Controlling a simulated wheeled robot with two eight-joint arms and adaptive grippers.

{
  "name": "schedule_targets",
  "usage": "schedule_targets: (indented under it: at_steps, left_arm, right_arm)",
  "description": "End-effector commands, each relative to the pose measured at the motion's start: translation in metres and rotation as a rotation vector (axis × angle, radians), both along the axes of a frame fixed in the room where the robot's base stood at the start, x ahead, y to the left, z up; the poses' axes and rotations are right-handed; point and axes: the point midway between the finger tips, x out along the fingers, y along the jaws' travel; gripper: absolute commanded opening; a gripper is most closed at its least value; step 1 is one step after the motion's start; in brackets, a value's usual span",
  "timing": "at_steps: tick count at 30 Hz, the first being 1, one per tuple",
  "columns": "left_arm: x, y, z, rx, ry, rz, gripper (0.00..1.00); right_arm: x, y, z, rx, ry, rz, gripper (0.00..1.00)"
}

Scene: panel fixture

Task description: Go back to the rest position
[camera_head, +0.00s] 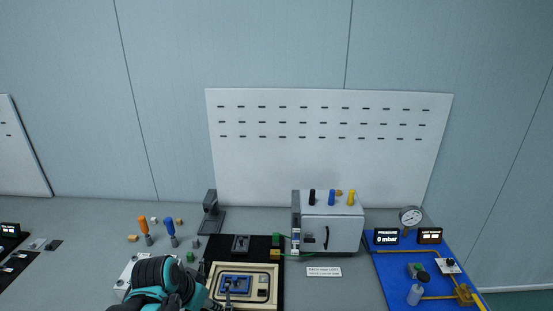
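My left gripper (188,290), dark and teal, shows at the bottom edge, left of the middle. It is just left of a beige-framed panel (262,290) with a blue centre part. Its fingers are dark and partly hidden by the arm, so I cannot tell whether they are open or shut. I see nothing clearly held. My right gripper is not in view.
A grey-white box (332,229) with coloured knobs stands behind a label. A blue board (401,266) with a gauge (410,216) lies right. Orange (143,225) and blue (170,229) handled tools and small cubes stand left. A white slotted board (325,165) is behind.

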Motion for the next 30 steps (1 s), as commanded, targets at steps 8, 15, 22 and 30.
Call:
schedule_targets:
  at_steps: [8,15,22,30]
  left_arm:
    - [-0.042,-0.001,-0.034,-0.008,-0.065,0.153,0.40]
    - [-0.082,0.002,-0.077,-0.042,-0.155,0.321,0.40]
    - [-0.091,0.003,-0.086,-0.060,-0.188,0.373,0.40]
    - [-0.091,0.003,-0.084,-0.060,-0.188,0.373,0.40]
  right_arm:
    - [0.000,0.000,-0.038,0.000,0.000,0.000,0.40]
    - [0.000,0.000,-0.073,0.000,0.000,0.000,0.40]
    - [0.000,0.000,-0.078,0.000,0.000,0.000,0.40]
    - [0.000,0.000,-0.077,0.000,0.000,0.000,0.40]
